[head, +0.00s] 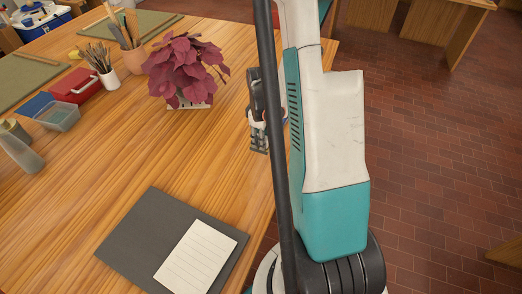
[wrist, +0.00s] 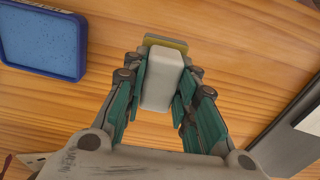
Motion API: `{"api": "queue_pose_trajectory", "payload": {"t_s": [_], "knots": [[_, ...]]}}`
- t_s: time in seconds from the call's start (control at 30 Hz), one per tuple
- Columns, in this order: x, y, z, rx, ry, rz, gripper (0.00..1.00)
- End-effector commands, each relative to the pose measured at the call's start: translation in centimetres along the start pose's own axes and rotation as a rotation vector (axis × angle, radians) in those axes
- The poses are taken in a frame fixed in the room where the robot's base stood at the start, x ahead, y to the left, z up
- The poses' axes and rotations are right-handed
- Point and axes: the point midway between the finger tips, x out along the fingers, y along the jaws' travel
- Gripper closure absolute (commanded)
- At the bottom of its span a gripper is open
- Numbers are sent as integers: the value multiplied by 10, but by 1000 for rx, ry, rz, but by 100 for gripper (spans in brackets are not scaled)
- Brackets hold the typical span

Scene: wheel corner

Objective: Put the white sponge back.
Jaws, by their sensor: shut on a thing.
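In the wrist view, the white sponge (wrist: 162,78) is a pale block with rounded edges. My gripper (wrist: 161,90) is shut on it, with a teal finger against each long side. A yellow-olive edge (wrist: 164,42) shows just past the sponge's far end; I cannot tell whether it is part of the sponge or a separate thing. In the head view, my gripper (head: 258,132) is over the table's right side, partly hidden behind my dark column. I cannot make out the sponge there, nor how high it is above the wood.
A dark blue tray (wrist: 42,40) with a lighter blue inside lies left of the sponge. A dark grey mat (head: 140,228) with lined paper (head: 196,258) lies at the front. A red-leaved plant (head: 184,70) stands left of my gripper. Bare wooden table (head: 120,140) lies between.

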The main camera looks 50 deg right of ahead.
Motion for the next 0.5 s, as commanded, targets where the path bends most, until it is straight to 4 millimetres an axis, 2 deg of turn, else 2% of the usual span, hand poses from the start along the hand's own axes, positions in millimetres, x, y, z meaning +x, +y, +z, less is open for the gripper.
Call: {"api": "queue_pose_trajectory", "payload": {"t_s": [0.23,0.4,0.5], "knots": [[18,0,0,0,0,0,93],[43,0,0,0,0,0,93],[46,0,0,0,0,0,93]]}}
